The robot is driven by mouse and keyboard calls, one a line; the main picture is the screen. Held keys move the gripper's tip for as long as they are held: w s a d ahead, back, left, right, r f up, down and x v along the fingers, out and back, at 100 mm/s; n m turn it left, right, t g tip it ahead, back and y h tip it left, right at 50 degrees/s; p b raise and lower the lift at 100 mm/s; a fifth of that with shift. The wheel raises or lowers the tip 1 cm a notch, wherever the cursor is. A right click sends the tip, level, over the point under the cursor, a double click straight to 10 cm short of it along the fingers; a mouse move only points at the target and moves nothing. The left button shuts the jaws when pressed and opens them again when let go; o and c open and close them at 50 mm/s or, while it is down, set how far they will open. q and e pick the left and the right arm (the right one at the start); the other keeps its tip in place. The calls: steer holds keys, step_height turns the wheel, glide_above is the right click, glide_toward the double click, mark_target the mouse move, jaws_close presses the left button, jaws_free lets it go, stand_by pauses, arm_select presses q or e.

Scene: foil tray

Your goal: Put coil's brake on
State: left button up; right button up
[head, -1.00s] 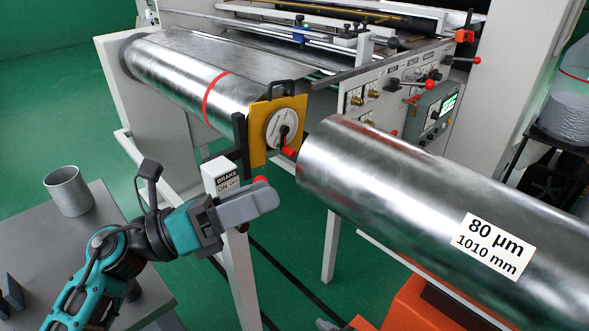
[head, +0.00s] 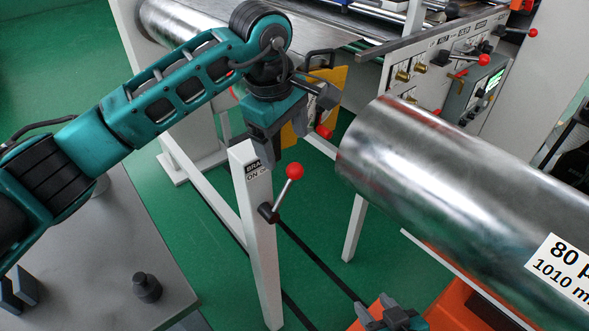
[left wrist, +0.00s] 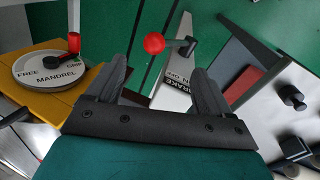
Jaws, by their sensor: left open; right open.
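The brake lever has a red ball knob (head: 295,171) on a thin rod from a dark pivot (head: 268,213) on a white post (head: 260,255). The rod leans up and right, towards the OFF side of the partly covered BRAKE label (head: 254,168). My left gripper (head: 283,140) points downward, open and empty, just above the knob. In the left wrist view, the knob (left wrist: 153,43) shows beyond and between the spread fingers (left wrist: 163,66), apart from both. My right gripper (head: 380,314) is open at the bottom edge. The large metal coil (head: 450,180) lies at right.
A yellow plate (head: 335,85) with a red-knobbed mandrel dial (left wrist: 55,68) is close behind my left gripper. The machine's control panel (head: 440,68) is at the back. A grey table (head: 110,250) stands at left. Green floor (head: 325,240) is open between post and coil.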

mark_target(290, 169)
arm_select(q)
steer(key=f, duration=0.3)
steer(key=w+f, duration=0.1)
steer(key=f, duration=0.2)
steer(key=d+f, duration=0.1)
steer(key=f, duration=0.2)
steer(key=shift+w+d+f, duration=0.1)
steer(key=shift+w+f, duration=0.1)
steer(key=shift+f, duration=0.1)
arm_select(e)
steer(key=shift+r, duration=0.15)
arm_select(q)
steer(key=shift+c, duration=0.2)
